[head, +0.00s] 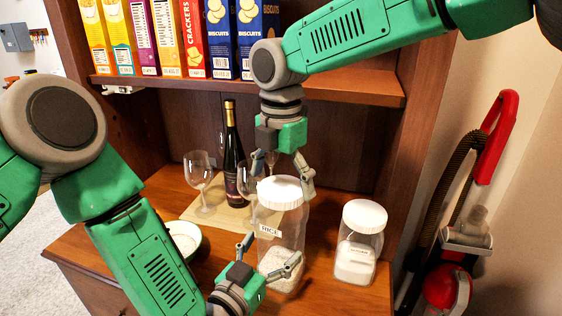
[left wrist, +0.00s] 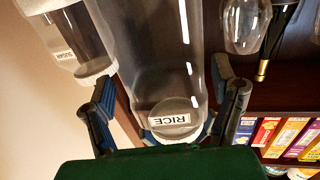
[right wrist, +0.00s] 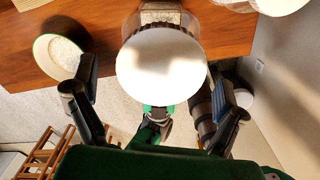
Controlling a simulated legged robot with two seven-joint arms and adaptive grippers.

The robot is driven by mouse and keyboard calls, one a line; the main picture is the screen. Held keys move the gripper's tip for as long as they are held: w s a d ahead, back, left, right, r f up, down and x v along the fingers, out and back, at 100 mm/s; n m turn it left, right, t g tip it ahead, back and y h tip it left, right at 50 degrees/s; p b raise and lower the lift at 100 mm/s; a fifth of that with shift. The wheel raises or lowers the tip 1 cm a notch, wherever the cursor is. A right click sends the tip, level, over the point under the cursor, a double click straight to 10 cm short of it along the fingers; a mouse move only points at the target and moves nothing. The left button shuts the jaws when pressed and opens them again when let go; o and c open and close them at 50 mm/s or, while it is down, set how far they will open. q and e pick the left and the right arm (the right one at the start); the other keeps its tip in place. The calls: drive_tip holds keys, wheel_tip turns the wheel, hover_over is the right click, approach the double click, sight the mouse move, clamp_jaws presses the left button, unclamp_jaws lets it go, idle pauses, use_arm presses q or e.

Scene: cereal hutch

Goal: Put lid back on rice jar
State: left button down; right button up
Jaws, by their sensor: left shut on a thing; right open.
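The clear rice jar (head: 280,228) stands upright on the hutch counter, with a RICE label and rice in its bottom. Its white lid (head: 279,190) is at the jar's mouth and looks level; whether it is fully seated I cannot tell. My left gripper (head: 268,258) is shut around the jar's lower body; its fingers flank the jar (left wrist: 155,65) in the left wrist view. My right gripper (head: 284,172) is open just above, pointing down, with fingers on either side of the lid. In the right wrist view the lid (right wrist: 160,65) hides most of the jar.
A lidded sugar jar (head: 358,245) stands to the right. A bowl (head: 184,238) is to the left. A dark bottle (head: 232,150) and wine glasses (head: 199,172) stand behind on a board. A shelf (head: 330,85) with boxes hangs above. A red vacuum (head: 490,145) is outside.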

drive_tip(key=shift+f, duration=0.75)
drive_tip(key=c, duration=1.2)
drive_tip(key=m, duration=1.5)
drive_tip(key=shift+a+m, duration=0.1)
drive_tip(key=shift+m, duration=0.3)
